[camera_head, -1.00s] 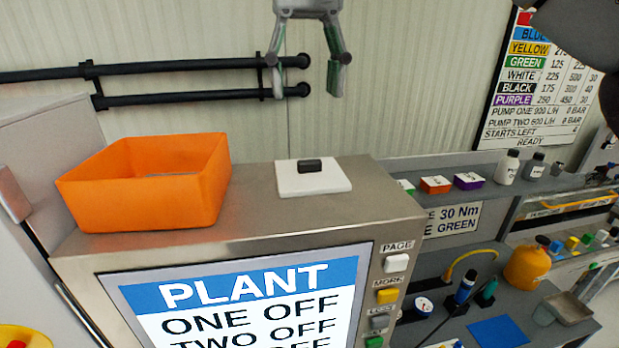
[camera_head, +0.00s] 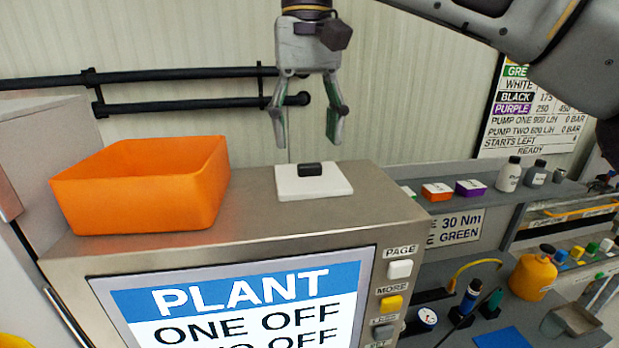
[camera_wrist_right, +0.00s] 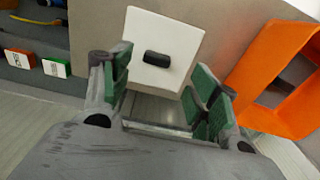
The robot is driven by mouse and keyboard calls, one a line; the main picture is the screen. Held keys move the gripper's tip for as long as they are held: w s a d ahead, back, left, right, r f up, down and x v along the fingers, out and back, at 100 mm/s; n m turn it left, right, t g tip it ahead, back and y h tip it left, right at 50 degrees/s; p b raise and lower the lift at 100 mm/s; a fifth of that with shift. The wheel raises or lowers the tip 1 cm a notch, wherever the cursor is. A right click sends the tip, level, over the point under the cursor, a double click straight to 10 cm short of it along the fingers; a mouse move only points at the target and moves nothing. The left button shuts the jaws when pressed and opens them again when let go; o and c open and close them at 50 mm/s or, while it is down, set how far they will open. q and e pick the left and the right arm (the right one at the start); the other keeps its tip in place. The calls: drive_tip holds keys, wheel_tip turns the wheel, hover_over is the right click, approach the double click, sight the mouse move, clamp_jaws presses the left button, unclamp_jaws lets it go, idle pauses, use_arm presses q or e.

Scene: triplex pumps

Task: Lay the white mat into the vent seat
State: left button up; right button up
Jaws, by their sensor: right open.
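The white mat (camera_head: 292,185) is a flat square plate with a small black block-shaped knob (camera_head: 310,169) on its middle. It lies on top of the metal cabinet with the screen. It also shows in the right wrist view (camera_wrist_right: 178,31), beyond the fingers. My right gripper (camera_head: 310,142) is open and empty, pointing down just above and behind the mat, its fingers apart on either side of the knob's line. In the right wrist view the green finger pads (camera_wrist_right: 160,95) stand apart with nothing between them. I cannot make out the vent seat. My left gripper is out of view.
An orange open bin (camera_head: 140,205) stands left of the mat on the cabinet top (camera_head: 250,215). Black pipes (camera_head: 180,103) run along the wall behind. To the right, a shelf holds small boxes (camera_head: 437,192) and bottles (camera_head: 509,174). The cabinet top between bin and mat is clear.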

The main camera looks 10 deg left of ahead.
sight(309, 164)
drive_tip(key=shift+w+d+f, duration=0.1)
drive_tip(key=shift+f, duration=0.75)
drive_tip(key=shift+w+d+f, duration=0.1)
drive_tip(key=shift+f, duration=1.65)
drive_tip(key=c, duration=1)
drive_tip(key=shift+r, duration=0.15)
drive_tip(key=shift+r+p, duration=0.55)
drive_tip(key=shift+r, duration=4.35)
